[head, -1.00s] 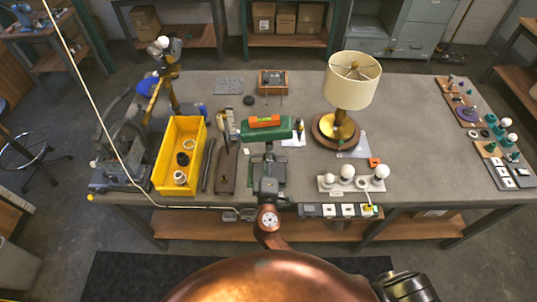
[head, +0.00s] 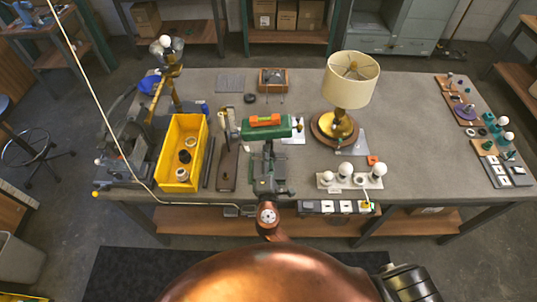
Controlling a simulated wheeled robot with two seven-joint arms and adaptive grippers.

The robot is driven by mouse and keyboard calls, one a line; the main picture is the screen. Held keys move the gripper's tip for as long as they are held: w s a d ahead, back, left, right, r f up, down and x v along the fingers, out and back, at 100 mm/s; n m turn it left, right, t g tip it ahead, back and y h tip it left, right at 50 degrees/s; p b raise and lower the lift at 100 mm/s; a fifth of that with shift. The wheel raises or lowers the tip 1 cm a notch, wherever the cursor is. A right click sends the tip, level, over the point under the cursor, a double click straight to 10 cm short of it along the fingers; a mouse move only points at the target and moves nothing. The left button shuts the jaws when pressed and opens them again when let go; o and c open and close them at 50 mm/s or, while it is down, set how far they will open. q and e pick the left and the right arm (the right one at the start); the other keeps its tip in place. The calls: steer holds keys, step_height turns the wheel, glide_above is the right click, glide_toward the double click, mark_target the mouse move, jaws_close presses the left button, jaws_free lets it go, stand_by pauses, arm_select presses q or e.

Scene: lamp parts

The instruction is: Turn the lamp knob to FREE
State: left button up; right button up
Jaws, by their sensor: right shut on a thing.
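The copper lamp shade (head: 265,278) is a large dome at the bottom centre. A short copper neck (head: 271,235) joins it to a dark jointed stand at the table's front edge. A round white-faced knob or dial (head: 268,216) sits at that joint; its lettering is too small to read. My right gripper (head: 392,272) is at the lower right, against the right side of the shade. It looks shut on the shade's edge, but its fingertips are mostly hidden by the frame edge and the shade. My left gripper is not in view.
The workbench (head: 225,92) holds a yellow bin (head: 163,160), a green block bearing an orange level (head: 265,121), and a lamp with a cream shade (head: 351,80). White bulbs (head: 345,170) stand right of the joint.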

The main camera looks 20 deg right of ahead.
steer(key=shift+f, duration=0.1)
steer(key=o, duration=1.2)
steer(key=shift+s, duration=0.1)
steer(key=v, duration=1.2)
